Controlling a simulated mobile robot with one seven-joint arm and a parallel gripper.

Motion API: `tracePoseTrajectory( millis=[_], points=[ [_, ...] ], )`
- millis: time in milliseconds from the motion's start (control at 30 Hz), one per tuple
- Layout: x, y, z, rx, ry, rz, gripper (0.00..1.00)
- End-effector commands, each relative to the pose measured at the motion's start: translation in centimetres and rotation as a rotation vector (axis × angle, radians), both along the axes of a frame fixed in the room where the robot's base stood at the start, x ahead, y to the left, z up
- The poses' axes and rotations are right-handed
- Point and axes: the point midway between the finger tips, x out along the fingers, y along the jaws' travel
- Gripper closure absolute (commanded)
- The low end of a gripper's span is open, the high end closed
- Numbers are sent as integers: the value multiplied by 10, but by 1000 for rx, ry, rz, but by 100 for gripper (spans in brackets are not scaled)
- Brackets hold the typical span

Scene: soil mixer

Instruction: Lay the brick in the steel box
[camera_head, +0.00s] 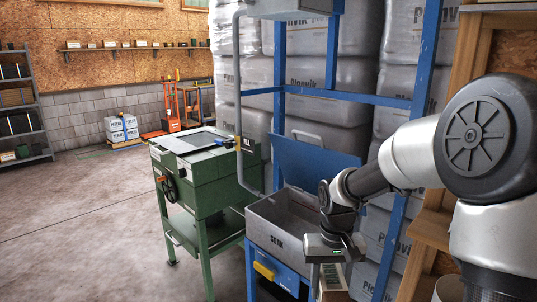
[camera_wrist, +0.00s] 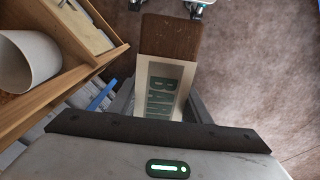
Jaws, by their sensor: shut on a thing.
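The brick (camera_wrist: 170,35) is a brown block with a pale printed paper band. My gripper (camera_wrist: 163,100) is shut on it, with a grey finger on each side of the band. In the head view the brick (camera_head: 332,282) hangs below my gripper (camera_head: 333,262), at the bottom of the picture. The steel box (camera_head: 282,237) is an open grey tub marked SOAK, on a blue frame. The brick and my gripper are at the near right of the box, and the brick appears outside it. Part of the box's right side is hidden by my arm.
A green mixer stand (camera_head: 202,185) stands left of the box. A raised blue panel (camera_head: 318,160) and blue uprights (camera_head: 423,70) rise behind it. A wooden shelf (camera_wrist: 75,75) holding a white cylinder (camera_wrist: 28,58) is close by in the wrist view. Open floor (camera_head: 75,220) lies left.

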Motion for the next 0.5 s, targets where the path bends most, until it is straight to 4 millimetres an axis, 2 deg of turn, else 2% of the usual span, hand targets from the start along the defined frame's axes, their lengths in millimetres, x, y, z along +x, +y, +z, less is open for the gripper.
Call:
tracePoseTrajectory(
  millis=[33, 100, 300, 500],
  points=[
    [-3, 0, 23, 0, 4, 0, 93],
    [-5, 0, 33, 0, 3, 1, 93],
    [-12, 1, 52, 5, 2, 5, 93],
    [-16, 3, 58, 10, -1, 7, 93]
  ],
)
